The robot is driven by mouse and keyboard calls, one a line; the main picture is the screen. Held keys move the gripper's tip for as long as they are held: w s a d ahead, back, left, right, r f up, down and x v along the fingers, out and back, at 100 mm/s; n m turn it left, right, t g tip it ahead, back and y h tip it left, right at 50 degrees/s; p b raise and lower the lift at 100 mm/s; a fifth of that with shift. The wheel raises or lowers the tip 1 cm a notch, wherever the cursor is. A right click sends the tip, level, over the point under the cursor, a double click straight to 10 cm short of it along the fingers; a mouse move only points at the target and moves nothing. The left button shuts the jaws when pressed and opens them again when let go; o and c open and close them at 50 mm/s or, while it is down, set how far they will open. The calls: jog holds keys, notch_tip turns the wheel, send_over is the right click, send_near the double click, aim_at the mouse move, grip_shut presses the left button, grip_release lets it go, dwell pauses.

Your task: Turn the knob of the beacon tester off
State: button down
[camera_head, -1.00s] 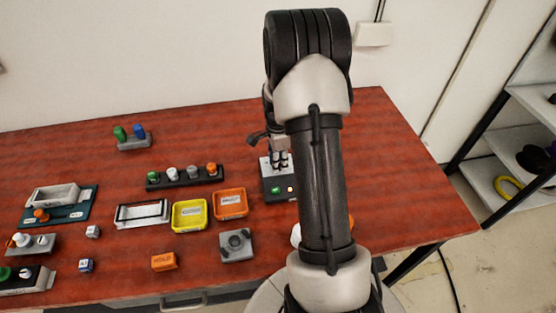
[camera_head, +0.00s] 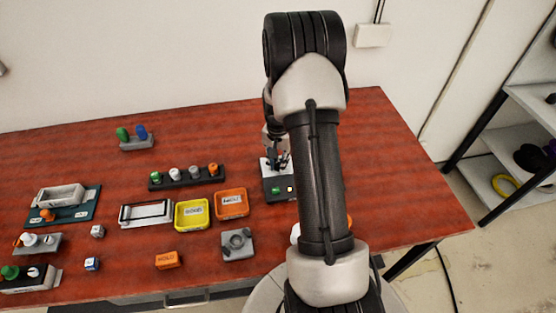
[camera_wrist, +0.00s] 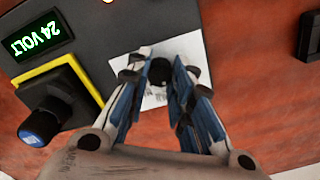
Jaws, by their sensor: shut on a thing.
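The beacon tester (camera_head: 283,196) is a dark box near the right of the red table, with a green lit display and a small bright lamp, partly behind my arm. In the wrist view its grey top (camera_wrist: 100,35) shows a "24 VOLT" display (camera_wrist: 37,35). A black knob (camera_wrist: 160,71) stands on a white plate (camera_wrist: 126,67) on the tester. My gripper (camera_wrist: 159,78) is shut on this knob, one finger on each side. The gripper (camera_head: 277,160) also shows over the back of the tester in the head view.
A second black knob with a blue cap (camera_wrist: 40,126) stands by a yellow-edged plate, left of my gripper. In the head view, an orange tray (camera_head: 231,214), a yellow tray (camera_head: 178,216) and a grey block (camera_head: 238,255) lie left of the tester. The wall rises behind the table.

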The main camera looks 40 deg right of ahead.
aim_at(278, 164)
jog(key=n, duration=0.6)
jog(key=shift+p, duration=0.4)
jog(key=shift+n, duration=0.3)
jog(key=c, duration=1.4)
grip_release()
notch_tip(278, 164, up, 12)
